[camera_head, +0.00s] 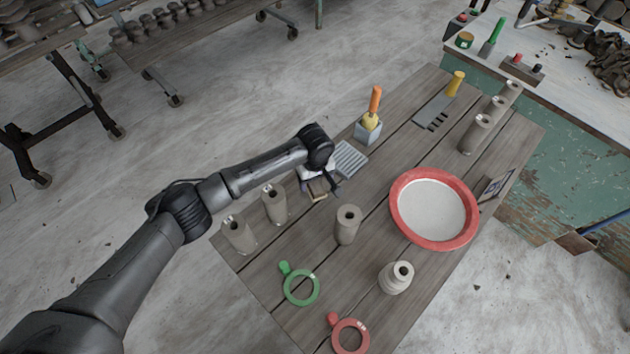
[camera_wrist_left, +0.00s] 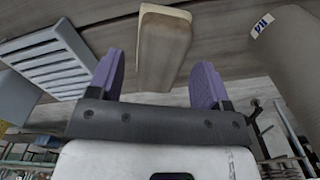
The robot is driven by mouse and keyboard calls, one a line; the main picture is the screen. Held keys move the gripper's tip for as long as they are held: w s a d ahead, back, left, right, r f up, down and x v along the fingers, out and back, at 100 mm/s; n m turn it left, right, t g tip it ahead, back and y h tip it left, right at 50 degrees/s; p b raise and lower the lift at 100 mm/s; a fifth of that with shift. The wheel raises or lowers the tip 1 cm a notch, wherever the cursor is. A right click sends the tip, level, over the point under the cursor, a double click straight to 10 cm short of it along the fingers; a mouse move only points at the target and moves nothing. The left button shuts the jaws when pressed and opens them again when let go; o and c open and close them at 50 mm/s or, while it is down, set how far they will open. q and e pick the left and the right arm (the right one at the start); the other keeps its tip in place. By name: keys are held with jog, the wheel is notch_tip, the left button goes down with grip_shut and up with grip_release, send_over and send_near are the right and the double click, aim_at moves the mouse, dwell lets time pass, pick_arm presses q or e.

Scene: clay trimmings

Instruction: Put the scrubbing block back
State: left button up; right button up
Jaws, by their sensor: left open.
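The scrubbing block (camera_head: 317,190), a tan-brown wooden piece, is on the wooden table under my left gripper (camera_head: 322,184). In the left wrist view the block (camera_wrist_left: 163,45) shows between and beyond the two purple fingers of my left gripper (camera_wrist_left: 159,62). The fingers are open, with a gap on both sides of the block. A grey slatted rack (camera_head: 350,159) lies just beyond the gripper in the head view, and it shows at upper left in the wrist view (camera_wrist_left: 50,62). No block is seen on its visible slats. My right gripper is not in view.
Clay cylinders (camera_head: 274,204) and (camera_head: 347,225) stand near my arm. A grey holder (camera_head: 367,131) with an orange-handled tool stands behind the rack. A red-rimmed basin (camera_head: 397,216), a green ring (camera_head: 301,303) and a red ring (camera_head: 350,351) occupy the right and front.

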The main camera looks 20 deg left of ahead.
pick_arm(q)
notch_tip(320, 180, up, 10)
jog(key=p, duration=0.2)
